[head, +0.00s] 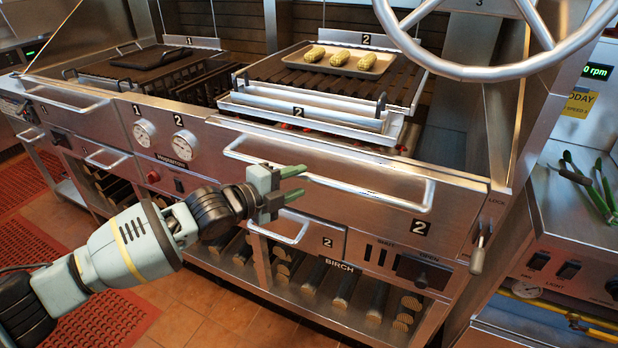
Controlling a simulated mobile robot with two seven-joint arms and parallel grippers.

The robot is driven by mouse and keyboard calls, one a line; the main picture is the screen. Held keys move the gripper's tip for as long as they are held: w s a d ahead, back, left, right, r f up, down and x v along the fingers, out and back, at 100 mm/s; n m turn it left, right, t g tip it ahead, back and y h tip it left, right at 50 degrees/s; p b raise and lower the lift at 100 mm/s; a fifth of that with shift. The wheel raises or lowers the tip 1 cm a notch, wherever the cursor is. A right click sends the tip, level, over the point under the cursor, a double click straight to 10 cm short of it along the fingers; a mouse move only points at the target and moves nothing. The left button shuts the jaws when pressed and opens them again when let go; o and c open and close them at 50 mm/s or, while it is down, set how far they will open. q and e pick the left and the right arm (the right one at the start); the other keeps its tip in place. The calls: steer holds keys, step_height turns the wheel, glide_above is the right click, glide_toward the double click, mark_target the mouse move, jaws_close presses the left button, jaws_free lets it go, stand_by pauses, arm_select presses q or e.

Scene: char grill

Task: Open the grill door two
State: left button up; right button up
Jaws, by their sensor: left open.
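The wide steel front door marked 2 (455,205) has a long bar handle (330,178) and looks closed. Below it is a smaller panel, also marked 2 (325,232), with its own short handle (294,240); it looks closed too. My left gripper (299,184) is open and empty. Its fingers point right, in front of the wide door, below the left part of the long handle and above the short handle. I cannot tell whether it touches the door. My right gripper is not in view.
A lever (479,250) hangs at the wide door's right end, below a LOCK label. Above are a grill grate (265,72) and a tray of corn (375,68). A large handwheel (470,72) overhangs them. Logs (345,285) lie on the shelf below. Green-handled tongs (590,185) lie right.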

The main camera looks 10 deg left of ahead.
mark_target(305, 179)
arm_select(q)
steer(key=shift+x, duration=2.25)
steer(key=shift+c, duration=0.2)
jaws_close()
